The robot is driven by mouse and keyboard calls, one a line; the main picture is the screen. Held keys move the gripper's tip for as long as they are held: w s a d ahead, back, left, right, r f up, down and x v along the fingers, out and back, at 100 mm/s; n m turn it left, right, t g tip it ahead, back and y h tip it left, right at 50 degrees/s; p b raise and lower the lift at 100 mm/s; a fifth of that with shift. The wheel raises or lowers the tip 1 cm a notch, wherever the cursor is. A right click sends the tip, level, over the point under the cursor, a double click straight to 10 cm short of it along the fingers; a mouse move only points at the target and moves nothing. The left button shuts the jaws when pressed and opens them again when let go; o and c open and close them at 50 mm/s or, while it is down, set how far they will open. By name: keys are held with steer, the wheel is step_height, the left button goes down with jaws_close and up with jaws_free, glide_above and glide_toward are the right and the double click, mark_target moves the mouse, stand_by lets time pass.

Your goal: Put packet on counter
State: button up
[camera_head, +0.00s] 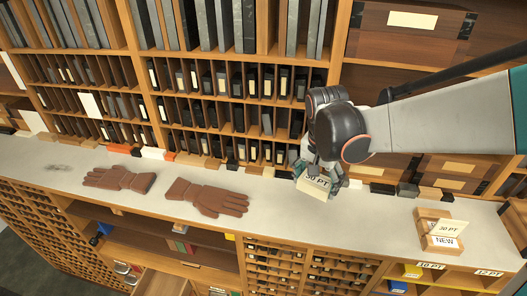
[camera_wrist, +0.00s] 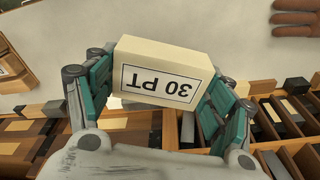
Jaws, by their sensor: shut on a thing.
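A cream packet (camera_wrist: 165,60) labelled "30 PT" fills the middle of the wrist view, its label upside down there. My gripper (camera_wrist: 155,88) has its teal fingers on both sides of the packet and is shut on it. In the head view the packet (camera_head: 316,187) hangs from my gripper (camera_head: 320,176) over the long pale counter (camera_head: 270,196), right of the gloves. The gripper covers part of the packet. Whether the packet touches the counter top cannot be told.
Two brown gloves (camera_head: 118,179) (camera_head: 208,197) lie on the counter to the left. A wooden holder (camera_head: 438,232) with "30 PT" and "NEW" labels stands at right. Small blocks (camera_head: 381,188) line the back edge. Shelves rise behind. Bare counter lies between gripper and holder.

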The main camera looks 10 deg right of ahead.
mark_target(310, 216)
step_height(310, 216, down, 12)
steer(key=shift+f, duration=0.1)
stand_by(0.5)
steer(key=shift+f, duration=0.15)
steer(key=o, duration=1.6)
